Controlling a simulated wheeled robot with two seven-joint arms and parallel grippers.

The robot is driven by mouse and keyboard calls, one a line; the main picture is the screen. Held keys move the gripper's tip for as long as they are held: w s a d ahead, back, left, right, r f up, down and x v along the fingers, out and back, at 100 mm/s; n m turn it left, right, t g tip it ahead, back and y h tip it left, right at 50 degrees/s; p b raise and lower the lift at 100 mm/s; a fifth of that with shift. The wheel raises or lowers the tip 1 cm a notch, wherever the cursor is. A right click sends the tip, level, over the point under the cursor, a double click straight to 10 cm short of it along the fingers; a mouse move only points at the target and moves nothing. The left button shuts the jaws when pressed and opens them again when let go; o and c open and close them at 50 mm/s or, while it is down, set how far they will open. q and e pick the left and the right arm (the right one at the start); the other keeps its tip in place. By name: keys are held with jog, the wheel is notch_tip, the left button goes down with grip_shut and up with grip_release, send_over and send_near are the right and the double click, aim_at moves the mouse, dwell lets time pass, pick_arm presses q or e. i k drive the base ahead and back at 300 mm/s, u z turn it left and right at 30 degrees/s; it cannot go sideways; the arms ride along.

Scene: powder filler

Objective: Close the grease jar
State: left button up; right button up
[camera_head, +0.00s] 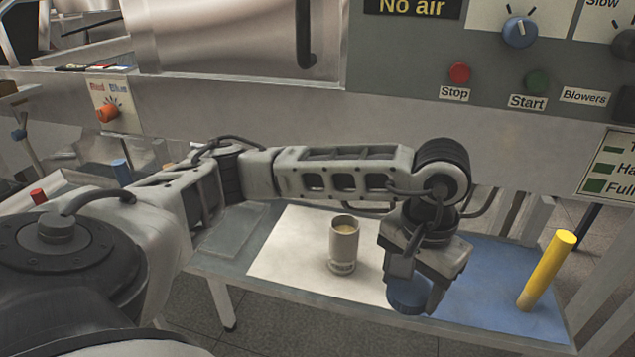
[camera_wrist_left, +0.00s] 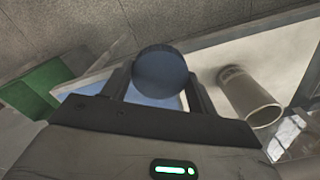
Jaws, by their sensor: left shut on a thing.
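The grease jar (camera_head: 343,246) is a grey metal cylinder standing upright and open on a white sheet, with yellowish contents in its mouth. In the left wrist view the jar (camera_wrist_left: 246,98) is to the right of my gripper. My left gripper (camera_head: 415,285) points down, right of the jar, and is shut on a round blue lid (camera_head: 404,295). The left wrist view shows the lid (camera_wrist_left: 160,70) between the two fingers (camera_wrist_left: 159,86). The lid is apart from the jar; its exact height above the table cannot be told. My right gripper is not in view.
The white sheet (camera_head: 295,260) and a blue mat (camera_head: 490,295) cover the narrow table. A yellow cylinder (camera_head: 546,272) stands on the mat's right side. A machine panel with a red stop button (camera_head: 459,73) and a green start button (camera_head: 536,82) rises behind.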

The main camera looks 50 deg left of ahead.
aim_at(344, 229)
jog(key=k, duration=0.2)
jog(key=z, duration=1.45)
jog(key=k, duration=0.9)
jog(key=u, duration=1.85)
jog(key=i, duration=0.5)
jog(key=u, duration=0.05)
